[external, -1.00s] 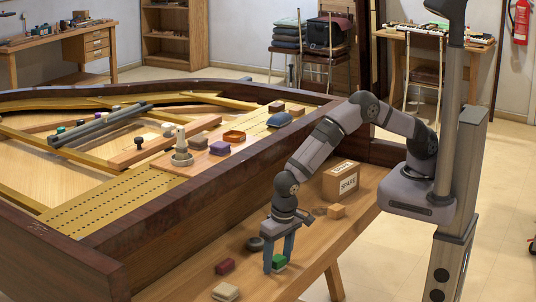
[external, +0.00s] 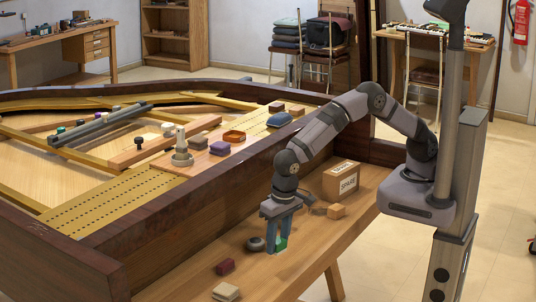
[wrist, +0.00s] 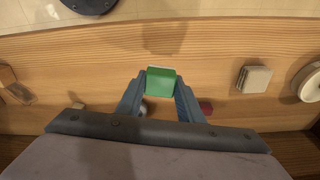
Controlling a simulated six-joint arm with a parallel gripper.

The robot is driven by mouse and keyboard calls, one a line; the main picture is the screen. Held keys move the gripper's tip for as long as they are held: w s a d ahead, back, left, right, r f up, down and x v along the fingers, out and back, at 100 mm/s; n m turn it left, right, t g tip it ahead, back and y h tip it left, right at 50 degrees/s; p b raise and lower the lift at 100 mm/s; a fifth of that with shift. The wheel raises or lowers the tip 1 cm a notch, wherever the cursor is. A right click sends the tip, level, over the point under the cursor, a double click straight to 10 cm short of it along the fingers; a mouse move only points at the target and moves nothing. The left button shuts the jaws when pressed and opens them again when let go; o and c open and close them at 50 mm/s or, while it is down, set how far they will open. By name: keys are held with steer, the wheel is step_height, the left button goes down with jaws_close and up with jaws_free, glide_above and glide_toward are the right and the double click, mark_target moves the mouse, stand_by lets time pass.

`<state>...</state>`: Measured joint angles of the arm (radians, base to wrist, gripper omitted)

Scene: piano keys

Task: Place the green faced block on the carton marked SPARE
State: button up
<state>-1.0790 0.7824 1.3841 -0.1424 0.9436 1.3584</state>
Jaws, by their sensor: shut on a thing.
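My gripper (external: 281,246) is over the wooden bench and shut on the green faced block (external: 282,243). The block sits between the fingertips and is partly hidden by them in the external view. In the wrist view the block's green face (wrist: 161,79) shows between the two fingers (wrist: 160,88). The block appears to be held a little above the bench. The brown carton marked SPARE (external: 341,182) stands on the bench behind and to the right of my gripper.
A dark red block (external: 225,266) and a cream block (external: 225,291) lie nearer the front. A small wooden block (external: 337,211) lies in front of the carton. The piano's dark side wall (external: 190,225) rises along the bench's left.

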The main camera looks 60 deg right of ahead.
mark_target(278, 239)
steer(key=shift+r, duration=2.05)
